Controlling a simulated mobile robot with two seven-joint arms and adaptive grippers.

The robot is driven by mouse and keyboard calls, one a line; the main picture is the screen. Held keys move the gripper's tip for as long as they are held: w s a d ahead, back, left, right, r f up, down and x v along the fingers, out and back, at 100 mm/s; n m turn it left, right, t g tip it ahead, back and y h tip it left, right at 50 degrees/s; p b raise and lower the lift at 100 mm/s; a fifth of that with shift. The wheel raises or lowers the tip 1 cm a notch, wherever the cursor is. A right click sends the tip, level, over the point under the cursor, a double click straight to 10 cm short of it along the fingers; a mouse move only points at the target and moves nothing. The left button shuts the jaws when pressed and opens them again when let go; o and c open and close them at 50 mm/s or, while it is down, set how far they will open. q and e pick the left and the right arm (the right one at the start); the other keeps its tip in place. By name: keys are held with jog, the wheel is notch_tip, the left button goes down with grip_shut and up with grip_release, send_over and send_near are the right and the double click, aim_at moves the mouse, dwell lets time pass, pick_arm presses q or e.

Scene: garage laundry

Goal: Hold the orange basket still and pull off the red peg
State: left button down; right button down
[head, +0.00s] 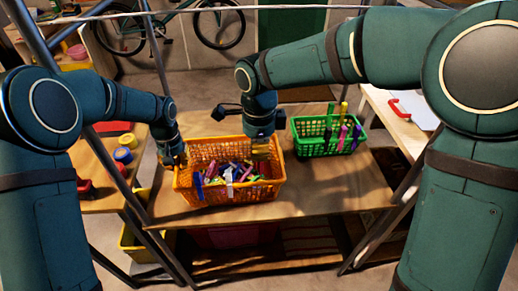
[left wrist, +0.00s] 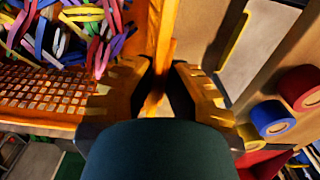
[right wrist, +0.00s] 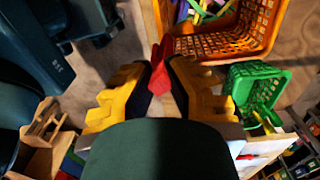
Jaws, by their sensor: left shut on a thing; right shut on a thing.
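The orange basket (head: 230,193) stands on the wooden table, full of coloured pegs. My left gripper (head: 181,160) is shut on its left rim; the left wrist view shows the orange rim (left wrist: 165,35) between the fingers. My right gripper (head: 262,150) is at the basket's back right in the head view. In the right wrist view its yellow fingers are shut on the red peg (right wrist: 160,70), beside the orange basket's corner (right wrist: 212,45). I cannot tell whether the peg still touches the rim. The peg is hidden in the head view.
A green basket (head: 312,148) with several upright pegs on its rim stands at the back right of the table (head: 330,185). The table's front right is clear. Metal frame posts rise at both sides. A side bench (head: 90,170) with coloured rolls (head: 123,155) is at left.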

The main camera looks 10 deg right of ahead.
pick_arm(q)
jog(key=shift+f, duration=0.1)
jog(key=c, duration=1)
grip_release()
notch_tip(320, 180, up, 12)
